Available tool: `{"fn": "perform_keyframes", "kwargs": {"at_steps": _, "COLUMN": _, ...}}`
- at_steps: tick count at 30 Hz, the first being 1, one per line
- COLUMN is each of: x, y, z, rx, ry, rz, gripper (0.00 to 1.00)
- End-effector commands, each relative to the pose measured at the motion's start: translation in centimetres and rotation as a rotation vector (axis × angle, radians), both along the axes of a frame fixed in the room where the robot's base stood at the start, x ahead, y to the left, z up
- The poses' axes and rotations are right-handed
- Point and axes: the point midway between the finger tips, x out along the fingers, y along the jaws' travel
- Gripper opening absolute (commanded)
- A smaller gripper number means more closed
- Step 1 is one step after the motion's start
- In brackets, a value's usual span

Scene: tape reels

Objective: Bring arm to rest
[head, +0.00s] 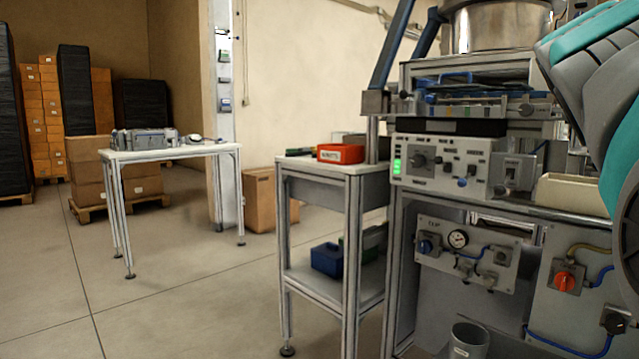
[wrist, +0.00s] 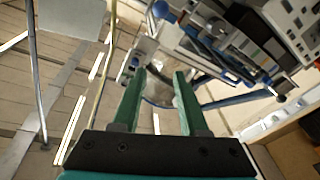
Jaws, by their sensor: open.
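My gripper (wrist: 160,78) shows in the wrist view with two green fingers on a dark mount. The fingers stand apart with nothing between them. Beyond them, the wrist view shows machine parts at a tilted angle. In the head view a teal and grey part of my arm (head: 590,90) fills the upper right edge, in front of the machine. The gripper itself is outside the head view.
A machine with a control panel (head: 450,165) stands at right, with a cream bin (head: 572,194) on its ledge. A cart (head: 320,167) beside it carries a red bin (head: 340,153). A white-topped table (head: 170,152) stands further left. Open floor (head: 190,290) lies at front left.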

Motion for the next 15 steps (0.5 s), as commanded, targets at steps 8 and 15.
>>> {"fn": "perform_keyframes", "kwargs": {"at_steps": 8, "x": 1.5, "y": 2.5, "z": -11.3, "rx": 0.188, "ry": 0.212, "rz": 0.042, "gripper": 0.43}}
{"fn": "perform_keyframes", "kwargs": {"at_steps": 15, "x": -0.4, "y": 7.9, "z": -26.6, "rx": 0.415, "ry": 0.522, "rz": 0.087, "gripper": 0.43}}
